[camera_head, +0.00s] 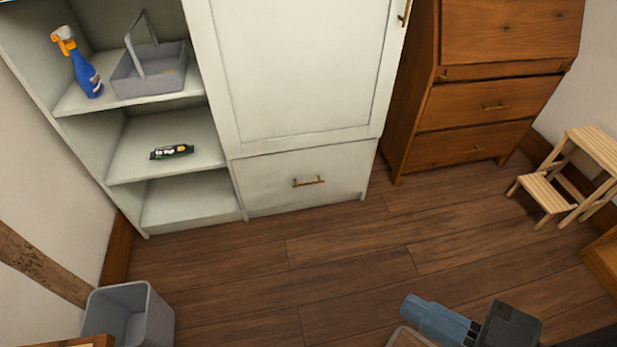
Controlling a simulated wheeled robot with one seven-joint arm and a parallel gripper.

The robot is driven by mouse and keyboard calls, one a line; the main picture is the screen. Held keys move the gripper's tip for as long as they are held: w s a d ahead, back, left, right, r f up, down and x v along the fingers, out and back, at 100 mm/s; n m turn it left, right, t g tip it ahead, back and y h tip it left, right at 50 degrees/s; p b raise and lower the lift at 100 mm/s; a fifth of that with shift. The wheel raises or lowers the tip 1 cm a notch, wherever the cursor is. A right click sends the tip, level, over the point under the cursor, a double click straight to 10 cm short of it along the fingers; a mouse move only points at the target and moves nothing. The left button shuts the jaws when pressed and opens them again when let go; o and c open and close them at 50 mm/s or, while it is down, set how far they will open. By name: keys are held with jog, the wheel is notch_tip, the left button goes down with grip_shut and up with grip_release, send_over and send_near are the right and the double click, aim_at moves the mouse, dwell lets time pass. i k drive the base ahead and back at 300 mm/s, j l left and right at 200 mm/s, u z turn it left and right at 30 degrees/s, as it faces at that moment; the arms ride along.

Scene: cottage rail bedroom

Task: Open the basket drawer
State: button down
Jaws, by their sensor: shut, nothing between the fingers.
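A white cabinet drawer (306,183) with a brass bar handle (308,182) sits low under the tall white cabinet door and is shut; I cannot tell its contents. No drawer is marked as the basket drawer. My gripper (408,306) is low in the picture at the right of centre, shut and empty, apart from all the handles.
A grey bin (130,314) stands at lower left. A wooden step stool (541,192) is at right. The wood floor (340,245) before the cabinet is clear.

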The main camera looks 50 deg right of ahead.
aim_at(269, 180)
jog(key=i+l+z, duration=0.2)
jog(key=i, duration=1.35)
jog(key=j, duration=0.1)
